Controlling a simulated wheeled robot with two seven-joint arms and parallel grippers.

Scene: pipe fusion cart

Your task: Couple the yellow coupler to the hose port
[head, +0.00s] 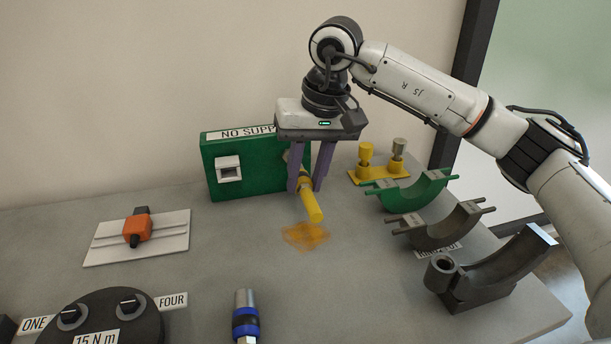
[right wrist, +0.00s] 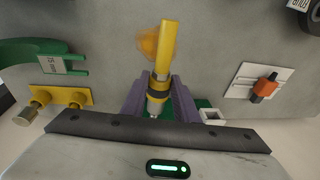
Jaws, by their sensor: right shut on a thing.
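The yellow coupler (head: 311,204) is held between the purple fingers of my right gripper (head: 310,184), which is shut on it. Its thick yellow end points down and toward the front of the table. My left gripper is not in view.
An orange stain (head: 304,237) lies below the coupler. A yellow stand (head: 373,178) and curved clamp shells (head: 420,194) are at right. A white plate with an orange valve (head: 137,229) is at left.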

